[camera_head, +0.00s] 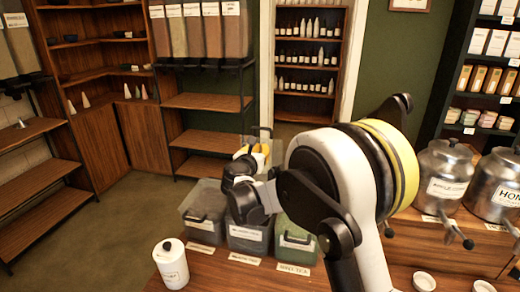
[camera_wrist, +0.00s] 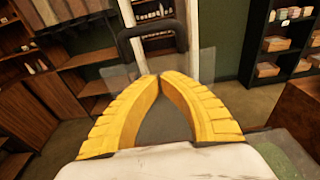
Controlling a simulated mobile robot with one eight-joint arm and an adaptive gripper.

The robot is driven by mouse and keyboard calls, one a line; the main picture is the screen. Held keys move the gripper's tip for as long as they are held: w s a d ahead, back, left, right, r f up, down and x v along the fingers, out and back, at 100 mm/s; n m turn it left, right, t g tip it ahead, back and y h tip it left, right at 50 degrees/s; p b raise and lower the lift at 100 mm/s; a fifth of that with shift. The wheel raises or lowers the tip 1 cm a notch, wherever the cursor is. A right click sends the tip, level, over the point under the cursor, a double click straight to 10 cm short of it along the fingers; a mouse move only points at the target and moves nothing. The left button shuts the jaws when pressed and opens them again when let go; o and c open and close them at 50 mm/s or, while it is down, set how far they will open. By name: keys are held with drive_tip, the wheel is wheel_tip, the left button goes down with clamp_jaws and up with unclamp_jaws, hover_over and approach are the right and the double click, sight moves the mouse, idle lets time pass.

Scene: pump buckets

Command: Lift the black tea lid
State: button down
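A clear lid with a black handle (camera_head: 264,130) is up in the air above the row of tea buckets. In the wrist view its black handle (camera_wrist: 152,33) stands just beyond my fingertips, and its see-through plate spreads behind them. My gripper (camera_head: 258,148) has yellow fingers. In the wrist view the fingertips (camera_wrist: 159,77) come together at the lid; the exact contact spot is hard to see. The middle bucket (camera_head: 247,238) is under my gripper and partly hidden by my arm. I cannot read its label for certain.
A white bottle (camera_head: 171,264) stands at the counter's front left. Metal urns (camera_head: 443,178) and small white cups (camera_head: 424,281) are on the right. Shelves stand behind.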

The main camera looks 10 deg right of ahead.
drive_tip(key=f+v, duration=0.1)
drive_tip(key=v, duration=0.9)
drive_tip(key=shift+f+b, duration=0.3)
drive_tip(key=shift+b, duration=0.1)
drive_tip(key=s+d+r+m+g+y, duration=0.1)
drive_tip(key=s+d+m+g, duration=0.4)
drive_tip(key=s+d+m, duration=0.85)
drive_tip(key=s+a+f+m+g+y, duration=0.1)
drive_tip(key=s+f+m+y, duration=0.1)
drive_tip(key=s+m, duration=0.7)
drive_tip(key=s+a+f+m+g+y, duration=0.1)
drive_tip(key=s+f+m+g+y, duration=0.1)
drive_tip(key=s+m, duration=0.7)
drive_tip(key=s+f+y, duration=0.1)
drive_tip(key=s, duration=0.4)
drive_tip(key=shift+s+f, duration=0.2)
drive_tip(key=shift+f, duration=0.05)
